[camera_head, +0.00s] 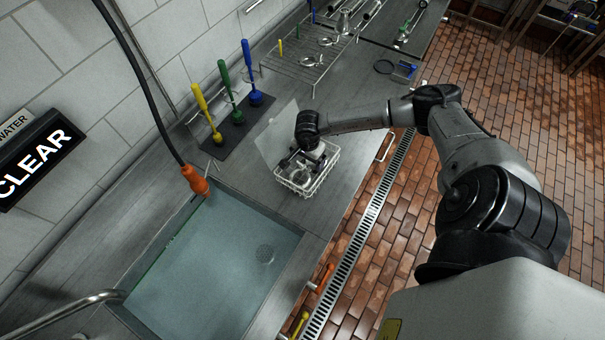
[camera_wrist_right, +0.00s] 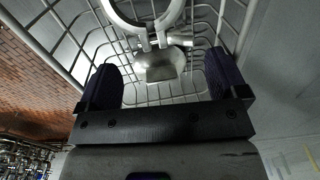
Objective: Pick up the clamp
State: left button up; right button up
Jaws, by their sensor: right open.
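The clamp (camera_wrist_right: 160,62) is a pale metal ring with a hinge-like end and a flat tab. It lies in the white wire basket (camera_wrist_right: 85,45), its ring cut off by the top edge of the right wrist view. My right gripper (camera_wrist_right: 161,82) is open above the basket, with its two dark fingers apart on either side of the tab. I cannot tell whether either finger touches it. In the head view the right gripper (camera_head: 305,150) reaches down over the basket (camera_head: 312,186) and hides part of its contents. My left gripper is not in view.
A water-filled sink (camera_head: 210,270) lies left of the basket. Yellow, green (camera_head: 233,100) and blue brushes stand on a dark mat behind. A wire rack (camera_head: 308,60) stands farther back. The counter right of the basket is clear.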

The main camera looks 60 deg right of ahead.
aim_at(307, 166)
notch_tip(307, 166, down, 5)
jog(key=shift+s+a+r, duration=0.1)
jog(key=shift+a, duration=0.05)
jog(key=c, duration=1)
